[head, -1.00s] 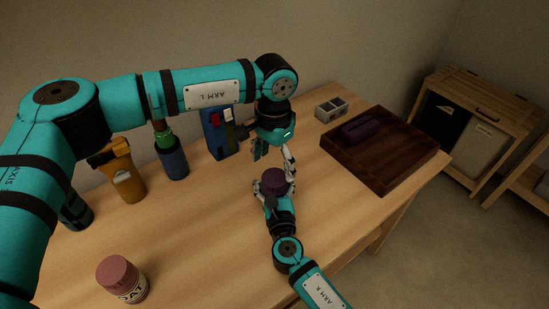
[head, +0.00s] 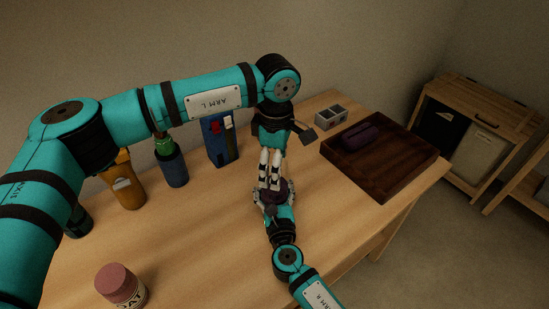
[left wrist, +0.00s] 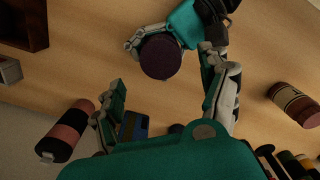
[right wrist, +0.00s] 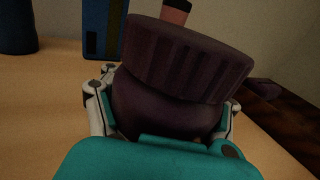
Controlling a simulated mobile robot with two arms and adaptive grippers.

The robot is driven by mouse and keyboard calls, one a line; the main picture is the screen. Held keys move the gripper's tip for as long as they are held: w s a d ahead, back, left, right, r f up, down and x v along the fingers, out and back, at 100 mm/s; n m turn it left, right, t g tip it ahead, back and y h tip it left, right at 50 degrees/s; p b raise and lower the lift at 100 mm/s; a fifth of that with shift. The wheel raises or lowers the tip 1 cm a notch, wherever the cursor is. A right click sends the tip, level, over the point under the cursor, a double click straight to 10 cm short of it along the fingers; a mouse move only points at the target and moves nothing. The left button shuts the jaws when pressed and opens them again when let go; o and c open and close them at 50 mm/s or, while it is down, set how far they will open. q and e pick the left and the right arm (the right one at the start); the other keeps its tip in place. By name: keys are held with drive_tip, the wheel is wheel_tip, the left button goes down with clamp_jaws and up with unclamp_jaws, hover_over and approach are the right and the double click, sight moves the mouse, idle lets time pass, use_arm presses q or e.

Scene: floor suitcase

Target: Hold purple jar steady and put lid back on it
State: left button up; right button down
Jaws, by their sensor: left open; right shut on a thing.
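The purple jar (right wrist: 165,108) is between the fingers of my right gripper (head: 273,199), which is shut on it. A wide ribbed purple lid (right wrist: 187,57) sits on top of the jar and slopes down to the right in the right wrist view. I cannot tell whether it is fully seated. In the left wrist view the lid shows from above as a dark round disc (left wrist: 161,57). My left gripper (left wrist: 161,68) is open, one finger on each side of the disc. In the head view its fingers (head: 270,185) point down over the jar and partly hide it.
A dark wooden tray (head: 385,183) with a purple case (head: 361,135) lies right. A grey two-hole holder (head: 328,117), a blue box (head: 219,150), a green-and-blue bottle (head: 172,165) and an orange bottle (head: 126,188) stand behind. A pink-lidded jar (head: 120,284) is front left.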

sight(275, 201)
use_arm(q)
drive_tip(key=n, duration=0.4)
drive_tip(key=shift+r+n, duration=0.1)
drive_tip(key=shift+n, duration=0.2)
drive_tip(key=n, duration=0.6)
drive_tip(key=shift+r+n, duration=0.2)
drive_tip(key=shift+n, duration=0.1)
drive_tip(key=n, duration=0.6)
drive_tip(key=shift+r, duration=0.25)
drive_tip(key=n, duration=0.7)
drive_tip(key=shift+a+r, duration=0.15)
drive_tip(key=shift+r, duration=0.05)
drive_tip(key=shift+f, duration=0.1)
drive_tip(key=shift+w+f, duration=0.1)
drive_tip(key=shift+f, duration=3.85)
drive_tip(key=shift+c, duration=0.3)
